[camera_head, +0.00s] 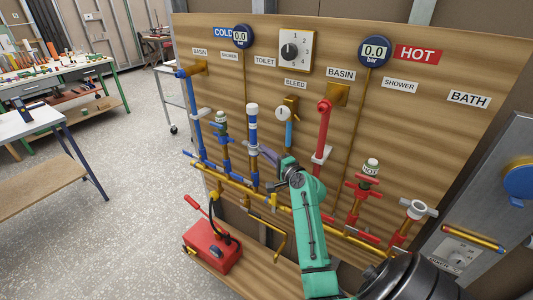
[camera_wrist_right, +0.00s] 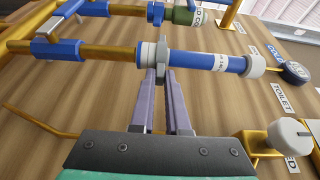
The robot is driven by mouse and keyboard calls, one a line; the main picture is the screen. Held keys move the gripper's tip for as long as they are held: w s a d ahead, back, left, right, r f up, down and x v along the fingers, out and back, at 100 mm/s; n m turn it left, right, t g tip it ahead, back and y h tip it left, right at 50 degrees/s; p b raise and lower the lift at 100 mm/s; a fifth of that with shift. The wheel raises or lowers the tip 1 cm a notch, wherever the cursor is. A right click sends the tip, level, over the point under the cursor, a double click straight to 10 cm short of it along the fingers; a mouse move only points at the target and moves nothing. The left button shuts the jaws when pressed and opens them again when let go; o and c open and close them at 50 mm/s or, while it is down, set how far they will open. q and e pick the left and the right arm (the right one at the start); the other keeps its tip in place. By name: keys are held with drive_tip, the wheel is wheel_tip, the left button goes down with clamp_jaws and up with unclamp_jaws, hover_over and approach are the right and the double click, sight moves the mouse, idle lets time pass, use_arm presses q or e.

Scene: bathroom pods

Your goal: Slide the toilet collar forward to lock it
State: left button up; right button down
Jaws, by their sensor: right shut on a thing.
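The toilet pipe (camera_head: 252,122) is a blue upright tube with white bands, standing in front of the wooden board under the TOILET label. It also shows in the right wrist view (camera_wrist_right: 205,61), lying across the picture, with a white end cap and a small printed label. The pale grey collar (camera_wrist_right: 153,55) rings it where the blue tube meets the brass pipe. My right gripper (camera_head: 258,149) comes in from the right at collar height. In the wrist view its purple fingers (camera_wrist_right: 165,78) are closed on the collar, partly hiding its lower edge. My left gripper is out of view.
A bleed valve (camera_head: 284,114) stands close right of the collar, and a blue cold pipe (camera_head: 220,130) close left. A brass rail (camera_head: 285,207) runs below. A red pump box (camera_head: 211,246) sits at lower left.

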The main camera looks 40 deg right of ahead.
drive_tip(key=c, duration=0.9)
unclamp_jaws()
drive_tip(key=shift+r, duration=0.25)
drive_tip(key=shift+f, duration=0.1)
drive_tip(key=s+a+b, duration=0.1)
drive_tip(key=s+b, duration=0.3)
drive_tip(key=s, duration=1)
drive_tip(key=shift+s+a, duration=0.25)
drive_tip(key=shift+a, duration=0.05)
